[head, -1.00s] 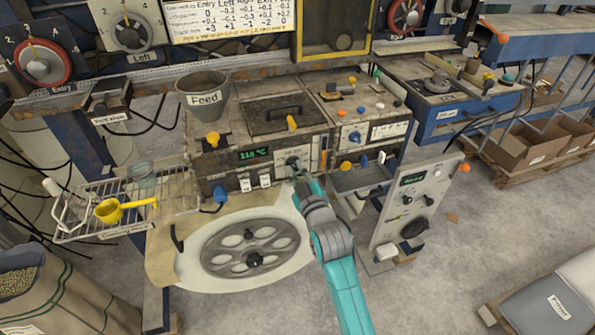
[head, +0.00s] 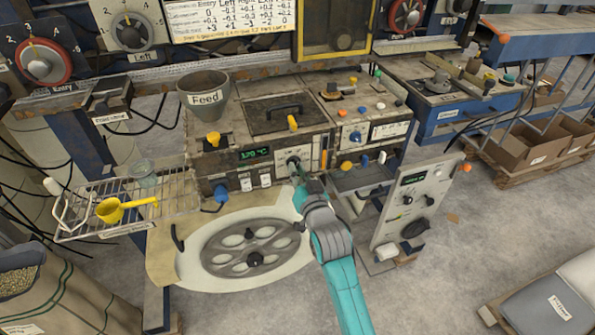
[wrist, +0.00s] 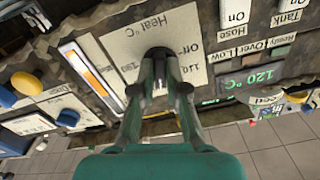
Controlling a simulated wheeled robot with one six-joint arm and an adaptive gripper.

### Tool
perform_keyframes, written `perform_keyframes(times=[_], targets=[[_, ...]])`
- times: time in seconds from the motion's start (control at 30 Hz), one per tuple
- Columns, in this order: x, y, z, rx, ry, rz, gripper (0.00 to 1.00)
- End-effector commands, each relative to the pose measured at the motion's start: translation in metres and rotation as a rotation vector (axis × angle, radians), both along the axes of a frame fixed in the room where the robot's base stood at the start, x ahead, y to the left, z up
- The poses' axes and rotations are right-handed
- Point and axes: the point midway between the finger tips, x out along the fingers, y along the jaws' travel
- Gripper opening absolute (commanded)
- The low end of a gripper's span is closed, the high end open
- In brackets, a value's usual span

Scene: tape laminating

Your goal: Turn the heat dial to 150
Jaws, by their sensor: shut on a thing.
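The heat dial (wrist: 158,52) is a small dark knob on a pale plate marked "Heat °C", seen upside down in the wrist view with "Off", "110" and "190" around it. In the head view the dial (head: 292,162) sits on the machine's front, right of the display. My gripper (wrist: 160,82) has its two fingers closed on the knob, one on each side; it also shows in the head view (head: 298,173). The green display (head: 255,154) reads 120 °C.
Switches (head: 256,181) and a blue handle (head: 221,194) are left of the dial. A striped gauge (wrist: 88,78) is beside its plate.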

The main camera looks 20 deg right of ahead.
Motion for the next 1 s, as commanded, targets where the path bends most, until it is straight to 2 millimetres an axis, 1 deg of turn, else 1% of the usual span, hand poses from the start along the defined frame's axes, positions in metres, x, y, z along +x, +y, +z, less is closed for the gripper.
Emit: perform_keyframes(times=[0.27, 0.67, 0.7, 0.77, 0.8, 1.0], targets=[[-0.0002, 0.0002, -0.0012, 0.055, 0.003, 0.0, 0.0], [-0.0002, 0.0002, -0.0013, 0.059, 0.003, 0.0, 0.0], [-0.0002, 0.0002, -0.0013, 0.059, 0.003, 0.0, 0.2], [-0.0002, 0.0002, -0.0012, 0.059, 0.003, 0.0, 0.35], [-0.0002, 0.0002, -0.0011, 0.059, 0.002, 0.0, 0.38], [-0.0001, 0.0001, -0.0005, 0.058, 0.001, 0.0, 0.38]])
